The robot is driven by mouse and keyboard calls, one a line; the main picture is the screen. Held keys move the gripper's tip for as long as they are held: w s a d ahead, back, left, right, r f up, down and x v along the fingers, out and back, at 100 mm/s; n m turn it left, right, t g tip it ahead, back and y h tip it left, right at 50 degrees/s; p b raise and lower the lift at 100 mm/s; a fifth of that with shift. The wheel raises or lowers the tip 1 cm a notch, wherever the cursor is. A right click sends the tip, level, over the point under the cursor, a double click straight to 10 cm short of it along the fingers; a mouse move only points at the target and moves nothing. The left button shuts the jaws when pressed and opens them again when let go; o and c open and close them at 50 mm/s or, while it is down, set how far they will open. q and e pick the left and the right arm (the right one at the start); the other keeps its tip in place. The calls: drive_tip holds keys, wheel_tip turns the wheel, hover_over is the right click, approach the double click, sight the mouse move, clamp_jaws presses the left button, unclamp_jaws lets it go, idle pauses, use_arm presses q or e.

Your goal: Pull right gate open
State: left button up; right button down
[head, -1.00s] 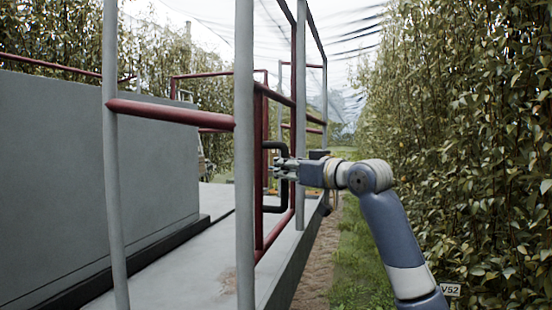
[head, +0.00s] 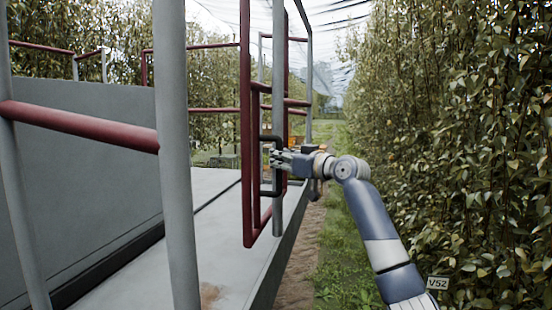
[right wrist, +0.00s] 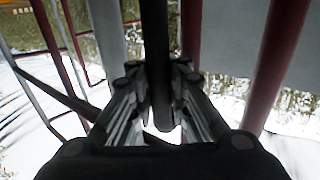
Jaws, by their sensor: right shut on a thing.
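The right gate (head: 247,120) is a tall red tube frame in the middle of the head view. It stands with a clear gap to the near grey post, its lower corner over the grey platform floor. A black U-shaped handle (head: 266,194) is fixed to it. My right gripper (head: 275,158) reaches in from the right and is shut on this handle. In the right wrist view the dark handle bar (right wrist: 157,60) runs between the two fingers (right wrist: 158,95), which partly hide it. My left gripper is not in view.
The near grey post (head: 177,150) carries a red rail (head: 80,126) to the left. Another grey post (head: 277,218) stands close to the gate. The platform floor (head: 205,235) lies left, a grass strip (head: 340,240) right, then dense pear foliage (head: 470,130).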

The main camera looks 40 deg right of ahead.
drive_tip(key=c, duration=1.5)
unclamp_jaws()
drive_tip(key=shift+s+d, duration=0.2)
drive_tip(key=shift+c, duration=0.2)
drive_tip(key=shift+s+d, duration=0.2)
drive_tip(key=shift+s, duration=0.05)
drive_tip(key=shift+a, duration=0.2)
drive_tip(key=s+d, duration=0.1)
drive_tip(key=s, duration=1.1)
drive_tip(key=shift+d, duration=0.35)
drive_tip(key=shift+w, duration=0.1)
